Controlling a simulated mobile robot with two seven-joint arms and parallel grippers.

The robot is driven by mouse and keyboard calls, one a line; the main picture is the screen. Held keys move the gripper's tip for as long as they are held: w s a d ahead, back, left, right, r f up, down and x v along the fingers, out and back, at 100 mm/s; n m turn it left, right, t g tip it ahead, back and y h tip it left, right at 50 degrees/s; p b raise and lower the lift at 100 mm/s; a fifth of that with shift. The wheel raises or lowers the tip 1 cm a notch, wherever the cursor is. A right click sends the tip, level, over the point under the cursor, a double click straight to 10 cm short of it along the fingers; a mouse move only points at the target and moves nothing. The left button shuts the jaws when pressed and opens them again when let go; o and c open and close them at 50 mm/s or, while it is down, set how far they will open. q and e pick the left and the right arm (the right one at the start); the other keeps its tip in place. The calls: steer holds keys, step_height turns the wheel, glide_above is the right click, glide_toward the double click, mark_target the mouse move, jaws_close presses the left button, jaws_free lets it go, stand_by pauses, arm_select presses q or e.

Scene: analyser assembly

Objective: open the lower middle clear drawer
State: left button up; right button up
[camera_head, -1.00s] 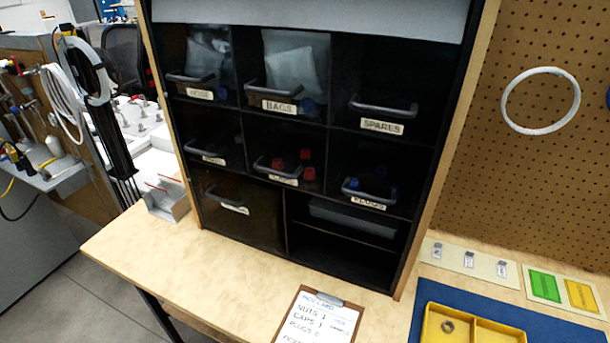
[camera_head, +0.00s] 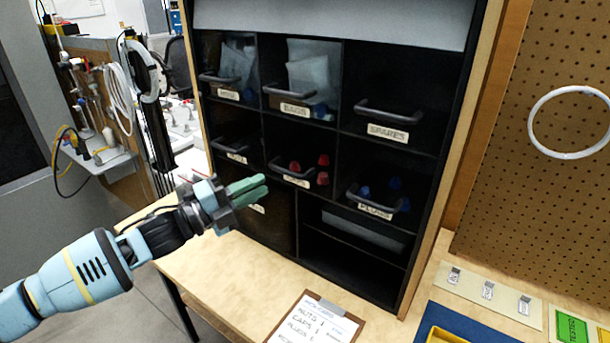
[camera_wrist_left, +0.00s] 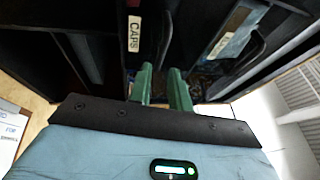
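The lower middle clear drawer (camera_head: 308,168) is shut in the middle row of the black cabinet, with red caps inside. Its dark handle (camera_head: 287,172) is above a label that reads CAPS in the left wrist view (camera_wrist_left: 134,33). My left gripper (camera_head: 262,188) has green fingers and is in front of the cabinet, left of and a little below that handle. In the left wrist view the two fingers (camera_wrist_left: 165,78) are apart with nothing between them. The dark handle (camera_wrist_left: 165,40) shows just beyond their tips. My right gripper is not in view.
The plugs drawer (camera_head: 380,190) is to the right and another labelled drawer (camera_head: 235,140) to the left. An open shelf (camera_head: 350,262) lies below. A clipboard (camera_head: 318,325) lies on the wooden table (camera_head: 230,285). A blue mat (camera_head: 450,322) is at the right.

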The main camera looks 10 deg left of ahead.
mark_target(285, 171)
arm_select(q)
steer(key=x, duration=0.8)
steer(key=shift+a+r+p, duration=0.1)
steer(key=shift+a+p, duration=0.05)
steer(key=shift+p, duration=0.25)
jaws_close()
